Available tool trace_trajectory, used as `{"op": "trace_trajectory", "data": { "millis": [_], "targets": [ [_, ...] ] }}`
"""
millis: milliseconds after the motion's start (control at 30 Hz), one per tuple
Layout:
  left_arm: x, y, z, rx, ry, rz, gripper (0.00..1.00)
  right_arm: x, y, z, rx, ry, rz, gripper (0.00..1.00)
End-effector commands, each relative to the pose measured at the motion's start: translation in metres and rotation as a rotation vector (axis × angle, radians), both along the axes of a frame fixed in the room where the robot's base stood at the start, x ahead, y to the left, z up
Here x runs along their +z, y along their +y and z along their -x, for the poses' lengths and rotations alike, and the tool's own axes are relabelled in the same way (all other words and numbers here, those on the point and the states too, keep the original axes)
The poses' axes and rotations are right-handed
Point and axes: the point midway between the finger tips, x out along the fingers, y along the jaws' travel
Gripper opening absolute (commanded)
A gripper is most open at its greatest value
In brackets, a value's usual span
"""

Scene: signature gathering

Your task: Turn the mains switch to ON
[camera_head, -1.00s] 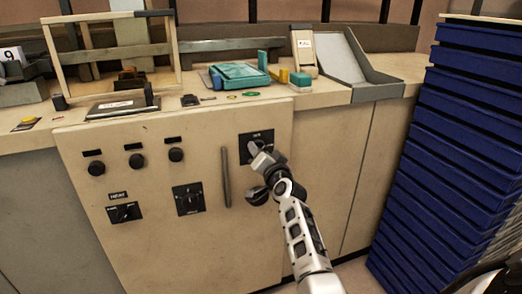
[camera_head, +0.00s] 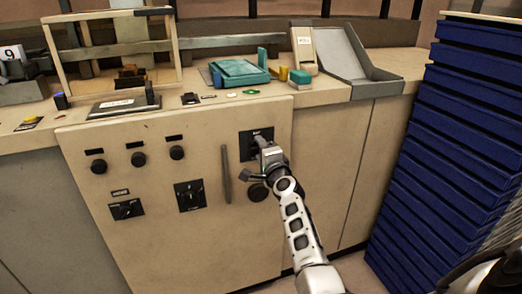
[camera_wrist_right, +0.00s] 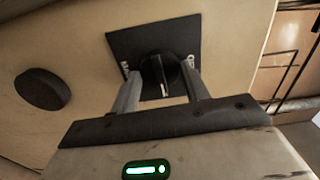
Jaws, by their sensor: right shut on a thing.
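The mains switch is a dark rotary knob on a square black plate (camera_head: 246,141), at the upper right of the beige cabinet front. My right gripper (camera_head: 262,143) reaches it from the lower right and covers most of the knob. In the right wrist view, the switch knob (camera_wrist_right: 158,70) sits between the two fingers of my right gripper (camera_wrist_right: 160,88), shut on it. A white mark shows on the knob's bar. Small white lettering on the plate beside the fingers is too small to read. My left gripper is not in view.
A round black knob (camera_head: 258,192) lies just below the gripper, and a vertical handle (camera_head: 226,174) is to its left. Other switches and knobs (camera_head: 189,195) are further left. A tall stack of blue trays (camera_head: 450,140) stands at the right. A teal item (camera_head: 240,73) lies on the counter.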

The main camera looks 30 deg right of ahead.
Motion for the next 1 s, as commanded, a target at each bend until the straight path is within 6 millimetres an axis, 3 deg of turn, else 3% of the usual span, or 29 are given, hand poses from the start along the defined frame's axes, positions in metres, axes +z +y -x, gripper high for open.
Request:
{"op": "trace_trajectory", "data": {
  "millis": [667,700,767,1000],
  "targets": [
    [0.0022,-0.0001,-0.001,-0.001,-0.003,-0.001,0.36,0.0005,-0.0005,-0.0001,-0.002,-0.016,-0.063,0.23],
    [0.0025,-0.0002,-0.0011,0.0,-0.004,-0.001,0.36,0.0005,-0.0005,-0.0001,-0.001,-0.016,-0.063,0.51],
    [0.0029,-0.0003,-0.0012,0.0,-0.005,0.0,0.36,0.0005,-0.0004,-0.0001,-0.001,-0.016,-0.062,0.67],
    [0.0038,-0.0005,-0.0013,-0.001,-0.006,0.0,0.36,0.0003,-0.0002,-0.0001,-0.001,-0.015,-0.06,0.67]
  ]
}}
